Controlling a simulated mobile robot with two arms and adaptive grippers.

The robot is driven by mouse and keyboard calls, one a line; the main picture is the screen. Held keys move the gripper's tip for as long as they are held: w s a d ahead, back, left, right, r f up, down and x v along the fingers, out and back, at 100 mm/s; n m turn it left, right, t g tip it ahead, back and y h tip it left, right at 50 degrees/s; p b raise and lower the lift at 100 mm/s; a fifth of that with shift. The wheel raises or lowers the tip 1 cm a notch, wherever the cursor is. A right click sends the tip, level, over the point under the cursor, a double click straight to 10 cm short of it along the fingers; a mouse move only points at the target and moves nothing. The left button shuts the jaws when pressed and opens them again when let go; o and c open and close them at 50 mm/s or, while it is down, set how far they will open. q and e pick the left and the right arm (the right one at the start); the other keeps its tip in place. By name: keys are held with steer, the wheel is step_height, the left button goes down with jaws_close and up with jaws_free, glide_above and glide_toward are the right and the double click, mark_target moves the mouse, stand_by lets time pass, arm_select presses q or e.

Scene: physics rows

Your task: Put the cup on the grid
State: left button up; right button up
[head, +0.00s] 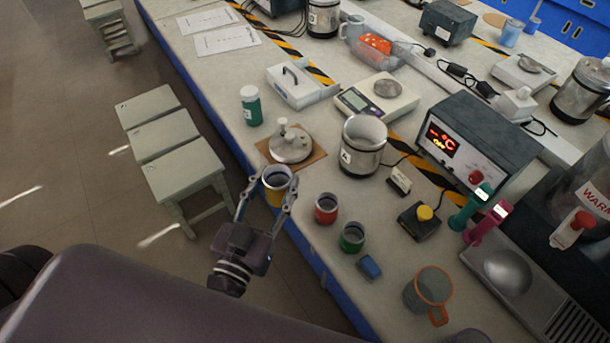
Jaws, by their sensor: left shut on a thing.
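My left gripper (272,190) is shut on a yellow cup (277,194) with a dark band, one finger on each side, by the near left edge of the bench. The cup looks upright; I cannot tell whether its base touches the bench. A slotted metal grid (573,328) lies at the lower right, beside a round metal bowl shape, well away from the cup. A red cup (326,209), a green cup (351,238) and a grey mug with an orange rim and handle (428,290) stand on the bench. My right gripper is not in view.
A metal pot (362,147), a lidded metal dish (290,145) on a brown board and a blue block (369,267) are nearby. A yellow-button box (421,219), teal (470,208) and magenta (487,223) handled tools and a heater (478,140) stand towards the right.

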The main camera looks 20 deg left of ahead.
arm_select(q)
steer(key=w+r+p, duration=0.2)
steer(key=w+p, duration=0.6)
steer(key=w, duration=0.4)
steer(key=shift+w+d+r, duration=0.2)
steer(key=shift+w+d, duration=0.15)
steer(key=shift+w+f, duration=0.1)
steer(key=shift+w, duration=0.25)
steer(key=shift+c, duration=0.2)
